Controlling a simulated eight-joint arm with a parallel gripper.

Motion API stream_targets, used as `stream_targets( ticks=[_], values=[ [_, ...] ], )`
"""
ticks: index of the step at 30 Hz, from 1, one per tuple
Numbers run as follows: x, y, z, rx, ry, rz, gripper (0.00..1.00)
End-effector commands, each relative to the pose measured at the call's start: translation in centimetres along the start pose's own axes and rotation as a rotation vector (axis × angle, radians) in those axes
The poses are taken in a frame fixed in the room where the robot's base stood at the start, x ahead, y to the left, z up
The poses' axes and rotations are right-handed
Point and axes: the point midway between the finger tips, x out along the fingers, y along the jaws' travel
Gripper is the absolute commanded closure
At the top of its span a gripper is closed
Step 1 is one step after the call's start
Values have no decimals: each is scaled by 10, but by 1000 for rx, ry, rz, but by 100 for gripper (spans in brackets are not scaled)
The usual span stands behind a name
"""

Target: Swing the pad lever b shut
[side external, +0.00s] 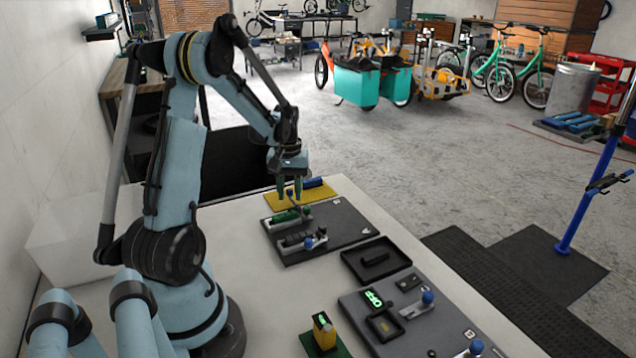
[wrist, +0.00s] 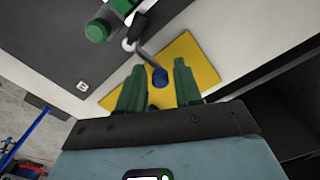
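The pad lever (wrist: 146,59) is a grey arm with a blue knob (wrist: 160,77), running from a white pivot beside the green pad part (wrist: 97,31). It stands out over the plate's edge above a yellow mat (wrist: 200,57). In the side view the green pad (side external: 287,217) sits on a dark grey plate (side external: 345,222) marked with a letter that looks like B. My gripper (side external: 286,190) points down at the lever. In the wrist view its green fingers (wrist: 157,80) are open on either side of the knob, with visible gaps.
A second pad unit with black pads (side external: 298,239) and a blue knob (side external: 309,243) is nearer on the same plate.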

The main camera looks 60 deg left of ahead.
Motion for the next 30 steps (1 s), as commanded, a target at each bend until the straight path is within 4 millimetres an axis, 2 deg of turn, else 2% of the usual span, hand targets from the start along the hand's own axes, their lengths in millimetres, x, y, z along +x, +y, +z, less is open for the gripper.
stream_targets(
  ticks=[1,6,12,20,30],
  values=[
    [0,0,0,0,0,0,75],
    [0,-1,0,0,0,-1,97],
    [0,-3,2,-1,-2,-4,97],
    [0,-11,11,0,-5,-5,92],
    [0,-10,13,4,-6,0,91]
  ],
)
